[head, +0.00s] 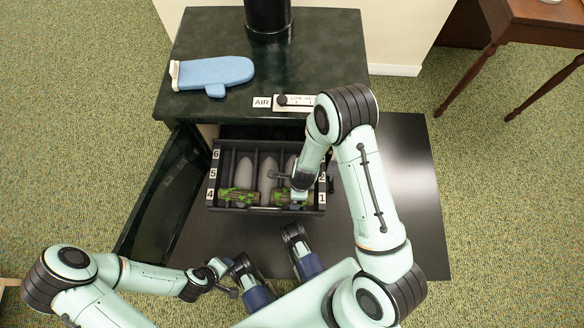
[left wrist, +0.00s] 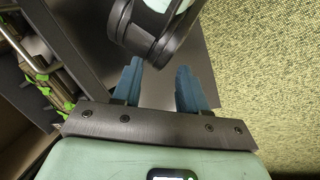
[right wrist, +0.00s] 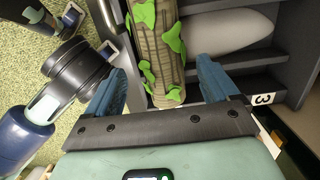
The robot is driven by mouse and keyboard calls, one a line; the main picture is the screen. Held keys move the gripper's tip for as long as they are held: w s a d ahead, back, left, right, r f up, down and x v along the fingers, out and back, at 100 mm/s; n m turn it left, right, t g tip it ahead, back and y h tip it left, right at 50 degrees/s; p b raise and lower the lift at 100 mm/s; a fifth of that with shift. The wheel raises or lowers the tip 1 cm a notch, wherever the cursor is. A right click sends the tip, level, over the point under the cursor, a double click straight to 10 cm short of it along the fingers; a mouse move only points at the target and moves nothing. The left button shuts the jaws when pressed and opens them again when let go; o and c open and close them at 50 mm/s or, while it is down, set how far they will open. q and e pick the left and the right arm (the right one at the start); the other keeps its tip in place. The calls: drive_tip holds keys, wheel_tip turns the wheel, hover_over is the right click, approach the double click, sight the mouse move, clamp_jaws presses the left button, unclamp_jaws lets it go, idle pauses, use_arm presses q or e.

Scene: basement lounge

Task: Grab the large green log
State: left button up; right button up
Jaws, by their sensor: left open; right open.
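Two bark-brown logs with green leafy patches lie in a black numbered rack. One log (head: 238,197) is at the left by label 4. The other log (head: 284,198) is at the right by label 1, partly hidden by my right arm. I cannot tell which is larger. My right gripper (head: 290,181) is open over the rack's right part. In the right wrist view a green-patched log (right wrist: 157,50) lies ahead between the open fingers, nearer the left finger. My left gripper (head: 229,279) is open and empty in front of the rack; its fingers also show in the left wrist view (left wrist: 160,88).
The rack (head: 258,146) sits at the dark stove (head: 300,60), whose door (head: 160,195) stands open at left. Pale rounded pieces (head: 244,172) lie in the slots. A blue mitt (head: 215,73) lies on top. A wooden table (head: 540,25) stands at upper right.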

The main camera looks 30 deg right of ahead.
drive_tip(key=f, duration=0.1)
drive_tip(key=f+b, duration=0.1)
drive_tip(key=f, duration=0.2)
drive_tip(key=shift+w+a+f+b, duration=0.3)
drive_tip(key=shift+f, duration=0.05)
use_arm(q)
drive_tip(key=w+f, duration=0.1)
drive_tip(key=w+a+f+t, duration=0.1)
drive_tip(key=w, duration=0.1)
drive_tip(key=shift+a, duration=0.2)
drive_tip(key=shift+s, duration=0.1)
use_arm(e)
drive_tip(key=c, duration=1.3)
drive_tip(key=shift+r, duration=0.1)
